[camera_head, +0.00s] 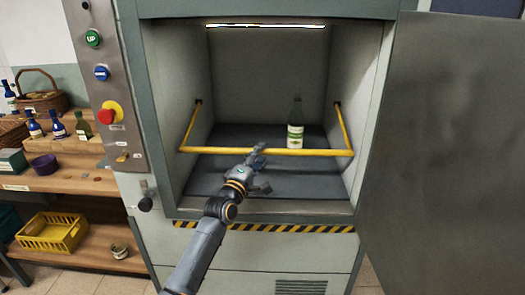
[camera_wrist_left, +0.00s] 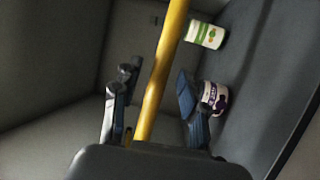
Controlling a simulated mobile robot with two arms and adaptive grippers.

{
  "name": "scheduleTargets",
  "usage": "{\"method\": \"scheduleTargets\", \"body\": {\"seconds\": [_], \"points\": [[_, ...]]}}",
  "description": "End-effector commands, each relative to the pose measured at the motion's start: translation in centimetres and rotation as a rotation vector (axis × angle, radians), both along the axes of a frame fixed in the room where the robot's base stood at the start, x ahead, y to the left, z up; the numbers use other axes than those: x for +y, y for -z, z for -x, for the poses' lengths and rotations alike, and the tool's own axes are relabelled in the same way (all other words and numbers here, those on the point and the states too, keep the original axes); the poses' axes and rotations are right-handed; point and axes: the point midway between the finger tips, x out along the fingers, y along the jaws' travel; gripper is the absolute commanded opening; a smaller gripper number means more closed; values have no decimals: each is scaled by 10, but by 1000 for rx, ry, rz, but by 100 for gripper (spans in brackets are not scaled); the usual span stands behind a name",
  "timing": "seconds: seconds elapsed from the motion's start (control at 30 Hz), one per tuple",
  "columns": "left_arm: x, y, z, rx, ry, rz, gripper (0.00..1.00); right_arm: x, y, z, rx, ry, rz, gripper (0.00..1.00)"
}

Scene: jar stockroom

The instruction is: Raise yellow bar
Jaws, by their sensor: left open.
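The yellow bar (camera_head: 305,152) spans the front of the open cabinet, with side arms running back to pivots on the inner walls. It is low across the opening. My left gripper (camera_head: 261,170) is open at the bar, left of its far right end and near its middle. In the left wrist view the bar (camera_wrist_left: 165,65) runs between the spread fingers of my left gripper (camera_wrist_left: 150,95). I cannot tell whether a finger touches it. My right gripper is not in view.
A green bottle (camera_head: 295,130) stands inside the cabinet behind the bar. A jar with a purple and white label (camera_wrist_left: 214,97) shows in the wrist view. A control panel (camera_head: 110,75) is left; a grey door (camera_head: 450,150) stands open right. Shelves (camera_head: 60,180) hold bottles and baskets.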

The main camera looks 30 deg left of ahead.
Motion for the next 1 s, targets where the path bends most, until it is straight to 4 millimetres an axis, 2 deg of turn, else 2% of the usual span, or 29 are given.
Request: {"method": "scheduleTargets", "body": {"seconds": [0.2, 0.53, 0.57, 0.77, 1.0], "points": [[3, -4, -21, 1, 0, 0, 43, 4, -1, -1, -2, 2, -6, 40], [3, -4, -24, 1, 1, -1, 43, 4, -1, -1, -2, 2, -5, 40], [3, -4, -24, 1, 1, -1, 41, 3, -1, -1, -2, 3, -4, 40], [3, -4, -24, 1, 1, -1, 0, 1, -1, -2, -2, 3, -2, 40], [3, -4, -24, 2, 1, 0, 0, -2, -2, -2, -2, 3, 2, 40]]}}
